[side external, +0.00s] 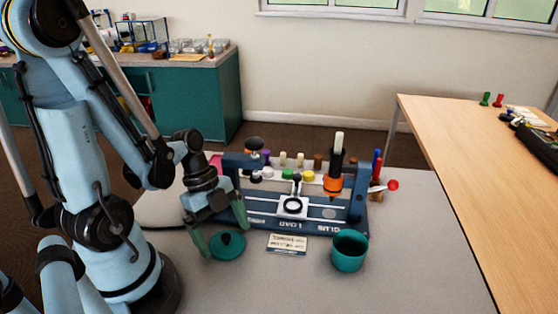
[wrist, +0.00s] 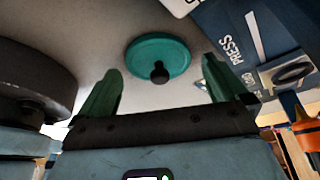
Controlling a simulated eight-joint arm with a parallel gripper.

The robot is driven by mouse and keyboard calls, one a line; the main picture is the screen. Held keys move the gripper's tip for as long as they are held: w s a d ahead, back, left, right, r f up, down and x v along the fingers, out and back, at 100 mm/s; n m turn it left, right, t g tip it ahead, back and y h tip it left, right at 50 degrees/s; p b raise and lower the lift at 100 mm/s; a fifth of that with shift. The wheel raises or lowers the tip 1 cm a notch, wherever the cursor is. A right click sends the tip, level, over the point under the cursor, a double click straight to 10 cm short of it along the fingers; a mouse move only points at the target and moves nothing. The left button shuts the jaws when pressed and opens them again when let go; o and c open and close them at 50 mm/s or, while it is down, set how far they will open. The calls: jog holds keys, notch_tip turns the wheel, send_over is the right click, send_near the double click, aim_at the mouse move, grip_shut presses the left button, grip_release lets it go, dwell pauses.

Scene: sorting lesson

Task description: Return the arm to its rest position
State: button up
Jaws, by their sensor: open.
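My gripper (side external: 220,229) is open and empty, its two green fingers spread apart. It is low over the left front of the grey table, above or beside a round teal lid (side external: 228,250) with a dark knob. In the wrist view the lid (wrist: 176,55) shows between the spread fingers of my gripper (wrist: 162,66), apart from both. The lid lies flat on the table. My arm is bent forward and down from its base at the left. No rest mark or stand for the arm is seen.
A blue lettered press frame (side external: 258,222) stands just right of and behind my gripper, close to it. An open teal pot (side external: 349,258) stands at the right front, with a small card (side external: 288,244) left of it. Several coloured pegs stand behind the frame. The table's front is clear.

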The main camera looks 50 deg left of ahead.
jog(key=shift+r, duration=3.85)
